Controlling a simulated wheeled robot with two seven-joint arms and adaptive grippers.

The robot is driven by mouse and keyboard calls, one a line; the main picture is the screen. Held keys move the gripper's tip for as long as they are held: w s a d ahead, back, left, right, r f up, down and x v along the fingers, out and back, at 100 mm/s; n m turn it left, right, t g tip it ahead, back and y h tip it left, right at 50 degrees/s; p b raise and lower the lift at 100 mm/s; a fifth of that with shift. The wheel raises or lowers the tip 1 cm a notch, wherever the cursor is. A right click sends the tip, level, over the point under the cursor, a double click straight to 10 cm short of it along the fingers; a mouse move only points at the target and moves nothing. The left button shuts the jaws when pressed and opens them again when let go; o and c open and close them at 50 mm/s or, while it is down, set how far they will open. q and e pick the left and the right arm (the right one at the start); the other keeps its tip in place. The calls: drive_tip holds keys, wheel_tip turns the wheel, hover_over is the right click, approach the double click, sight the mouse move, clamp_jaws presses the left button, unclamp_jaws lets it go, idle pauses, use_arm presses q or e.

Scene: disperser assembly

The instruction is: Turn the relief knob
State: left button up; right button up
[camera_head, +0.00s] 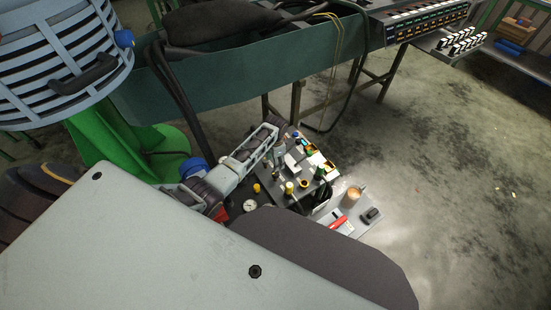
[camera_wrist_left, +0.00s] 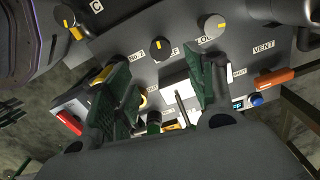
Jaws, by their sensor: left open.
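The black knob (camera_wrist_left: 160,48) with a yellow pointer mark stands on the grey panel in the left wrist view. The label beside it is partly hidden and seems to end in "EF", so it looks like the relief knob. My left gripper (camera_wrist_left: 168,68) is open, its two dark green fingers apart, with the black knob showing between and beyond their tips. I see no contact. In the head view my left arm reaches over the device (camera_head: 297,178), where the relief knob is too small to make out. My right gripper is not in view.
A green bench (camera_head: 270,65) lies behind.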

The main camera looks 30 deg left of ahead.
use_arm(q)
drive_tip(key=shift+r, duration=0.9)
drive_tip(key=shift+d, duration=0.1)
